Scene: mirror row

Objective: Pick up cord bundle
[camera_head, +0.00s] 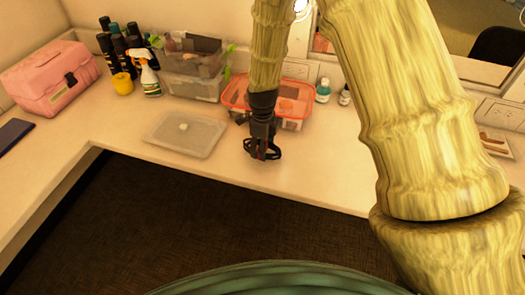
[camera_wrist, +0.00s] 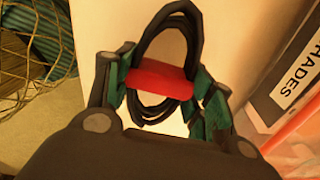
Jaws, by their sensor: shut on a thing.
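My gripper (camera_head: 263,150) is low over the counter, a little in front of the red-rimmed bin. The cord bundle (camera_wrist: 184,30) is a loop of black cord with a red band (camera_wrist: 160,85) around its middle. In the wrist view it sits between my gripper's two fingers (camera_wrist: 160,88), which are shut on it at the red band. In the head view the cord bundle (camera_head: 272,154) shows as a small dark loop at the fingertips. I cannot tell whether it touches the counter.
A clear lid (camera_head: 186,135) lies on the counter (camera_head: 100,150) to the left. The red-rimmed bin (camera_head: 237,104) stands behind my gripper. Small bottles (camera_head: 323,91) stand right of the bin. A spray bottle (camera_head: 147,75) and pink case (camera_head: 50,80) are farther left. The counter's front edge is close.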

